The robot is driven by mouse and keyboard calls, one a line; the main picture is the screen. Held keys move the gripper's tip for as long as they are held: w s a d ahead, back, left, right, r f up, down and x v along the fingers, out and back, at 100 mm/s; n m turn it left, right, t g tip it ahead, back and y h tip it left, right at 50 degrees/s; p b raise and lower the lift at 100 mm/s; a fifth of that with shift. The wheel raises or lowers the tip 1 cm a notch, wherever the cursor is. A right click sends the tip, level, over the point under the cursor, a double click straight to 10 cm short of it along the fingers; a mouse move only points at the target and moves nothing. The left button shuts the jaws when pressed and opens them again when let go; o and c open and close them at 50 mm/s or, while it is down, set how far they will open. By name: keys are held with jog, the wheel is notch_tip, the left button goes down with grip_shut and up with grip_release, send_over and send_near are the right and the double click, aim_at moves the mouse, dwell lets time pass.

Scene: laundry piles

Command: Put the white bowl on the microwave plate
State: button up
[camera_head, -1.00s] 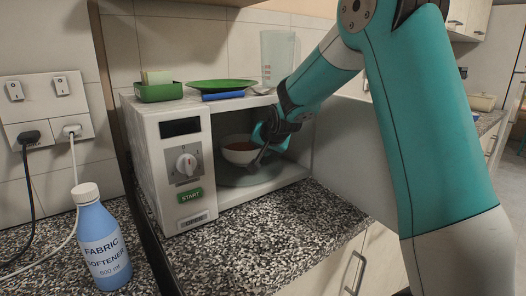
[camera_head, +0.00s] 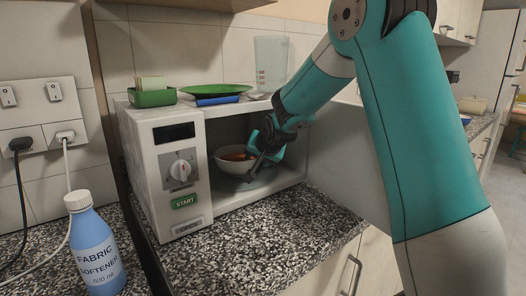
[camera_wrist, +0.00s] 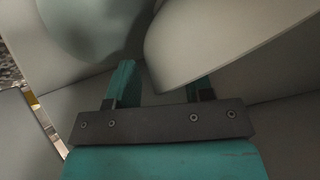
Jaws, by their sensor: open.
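The white bowl (camera_head: 230,168), with brownish contents, is inside the open microwave (camera_head: 163,150) and looks slightly tilted. The round microwave plate (camera_head: 262,184) lies under and to the right of it on the cavity floor. I cannot tell whether the bowl touches the plate. My gripper (camera_head: 254,160) is open at the bowl's right side. In the wrist view its fingers (camera_wrist: 160,86) are apart, and the large pale bowl (camera_wrist: 210,45) reaches over the right finger, partly hiding it. The glassy plate (camera_wrist: 95,22) shows at upper left there.
A green tray (camera_head: 152,97), a green dish (camera_head: 216,89) and a clear jug (camera_head: 270,62) stand on the microwave. The open door (camera_head: 345,165) is on the right, beside my arm. Speckled counter (camera_head: 270,235) in front is clear. A fabric softener bottle (camera_head: 97,255) stands at left.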

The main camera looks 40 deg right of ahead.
jog(key=v, duration=1.2)
jog(key=s+a+f+n+g+y, duration=0.2)
jog(key=s+a+n+y, duration=0.15)
jog(key=s+a, duration=0.4)
jog(key=s+a+f+n+g+y, duration=0.2)
jog(key=s+a+n, duration=0.25)
jog(key=a, duration=0.55)
jog(key=s+a+f+n+g, duration=0.1)
jog(key=s+a+n+g, duration=0.1)
jog(key=s, duration=0.5)
jog(key=s+a+f+n+g, duration=0.1)
jog(key=s+a+n+g, duration=0.2)
jog(key=s+a+n, duration=0.2)
jog(key=s+n+y, duration=0.1)
jog(key=s, duration=0.2)
jog(key=shift+g, duration=0.3)
jog(key=shift+a+r, duration=0.1)
jog(key=shift+a, duration=0.05)
